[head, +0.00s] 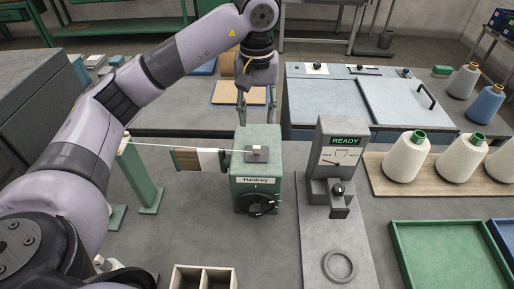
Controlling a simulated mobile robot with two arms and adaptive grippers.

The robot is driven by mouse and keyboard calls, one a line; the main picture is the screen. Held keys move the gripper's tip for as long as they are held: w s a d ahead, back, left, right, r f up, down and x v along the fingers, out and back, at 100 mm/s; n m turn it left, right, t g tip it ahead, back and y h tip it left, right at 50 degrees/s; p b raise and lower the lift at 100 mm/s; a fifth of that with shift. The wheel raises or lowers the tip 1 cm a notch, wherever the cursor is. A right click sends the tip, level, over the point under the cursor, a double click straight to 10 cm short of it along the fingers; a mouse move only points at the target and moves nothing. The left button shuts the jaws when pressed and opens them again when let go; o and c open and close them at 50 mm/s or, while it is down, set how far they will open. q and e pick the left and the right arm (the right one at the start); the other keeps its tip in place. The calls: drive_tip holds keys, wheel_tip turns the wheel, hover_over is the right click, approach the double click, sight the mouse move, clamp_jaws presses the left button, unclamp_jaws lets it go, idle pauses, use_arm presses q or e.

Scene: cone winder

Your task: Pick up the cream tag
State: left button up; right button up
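I cannot pick out a cream tag for certain. A small pale piece (257,149) sits on a grey block on top of the green Haldrey winder (256,180); it is too small to identify. My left gripper (257,118) points down just above or behind the winder's top, its two fingers spread apart with nothing visible between them. Part of the worktop behind the winder is hidden by the gripper and arm. My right gripper is not in view.
A thread runs from the green post (142,175) to the winder. The READY gauge stand (338,165) is to its right. Cream cones (406,160) stand on a board. A green tray (445,255) and a divided box (203,268) are in front. A tan board (228,92) lies behind.

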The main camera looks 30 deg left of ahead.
use_arm(q)
drive_tip(key=p, duration=0.2)
hover_over(257, 147)
wheel_tip(257, 147, down, 6)
drive_tip(key=shift+s+d+r, duration=0.1)
drive_tip(key=shift+s+r, duration=0.05)
drive_tip(key=shift+r, duration=0.05)
drive_tip(key=f+p, duration=0.1)
drive_tip(key=f, duration=0.2)
drive_tip(key=f+p, duration=0.1)
drive_tip(key=f, duration=0.1)
drive_tip(key=shift+a+f+p, duration=0.25)
drive_tip(key=shift+f+p, duration=0.05)
drive_tip(key=shift+f, duration=0.05)
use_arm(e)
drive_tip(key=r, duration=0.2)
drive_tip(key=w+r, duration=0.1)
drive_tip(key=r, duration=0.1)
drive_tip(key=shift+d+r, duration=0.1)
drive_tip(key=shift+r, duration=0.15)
use_arm(q)
drive_tip(key=shift+w, duration=0.2)
drive_tip(key=shift+c, duration=0.2)
drive_tip(key=c, duration=0.7)
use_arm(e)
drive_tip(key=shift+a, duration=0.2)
